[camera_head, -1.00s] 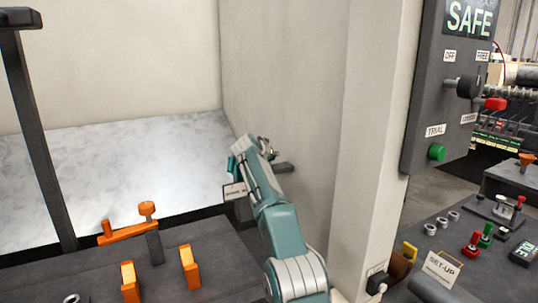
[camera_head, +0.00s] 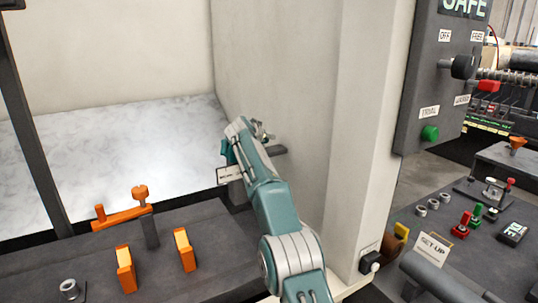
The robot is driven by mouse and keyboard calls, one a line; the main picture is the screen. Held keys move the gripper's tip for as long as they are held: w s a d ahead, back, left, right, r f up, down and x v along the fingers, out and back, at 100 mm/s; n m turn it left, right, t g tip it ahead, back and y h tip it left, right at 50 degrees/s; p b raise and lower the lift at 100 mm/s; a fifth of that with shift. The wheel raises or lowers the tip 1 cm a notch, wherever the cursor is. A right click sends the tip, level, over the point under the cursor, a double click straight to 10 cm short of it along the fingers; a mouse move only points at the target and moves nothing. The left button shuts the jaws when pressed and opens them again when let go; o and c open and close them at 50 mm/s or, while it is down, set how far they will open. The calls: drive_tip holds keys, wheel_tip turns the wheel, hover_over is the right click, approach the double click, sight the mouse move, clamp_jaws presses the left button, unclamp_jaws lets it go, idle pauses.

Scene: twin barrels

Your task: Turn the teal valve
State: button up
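A small teal part (camera_head: 227,151), which looks like the teal valve, shows at the left of my arm's end, by the cream wall. Most of it is hidden behind my arm. A white label plate (camera_head: 229,174) sits just below it. My gripper (camera_head: 262,134) is at the far end of my teal and grey arm, right beside the teal part. I cannot tell whether it touches the valve, and its fingers are too small and hidden to read.
Orange handles (camera_head: 124,218) stand on the dark bench at left. A cream pillar (camera_head: 362,130) rises right of my arm. A dark control panel (camera_head: 435,85) with a green button (camera_head: 430,133) is beyond it.

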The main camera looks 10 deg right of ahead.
drive_tip(key=shift+n+y, duration=0.3)
drive_tip(key=shift+d+n+t+y, duration=0.1)
drive_tip(key=shift+n+t+y, duration=0.6)
drive_tip(key=shift+n+y, duration=1.1)
drive_tip(key=shift+y, duration=0.3)
drive_tip(key=shift+n+g+y, duration=0.3)
drive_tip(key=shift+n+y, duration=1.9)
drive_tip(key=shift+y, duration=0.2)
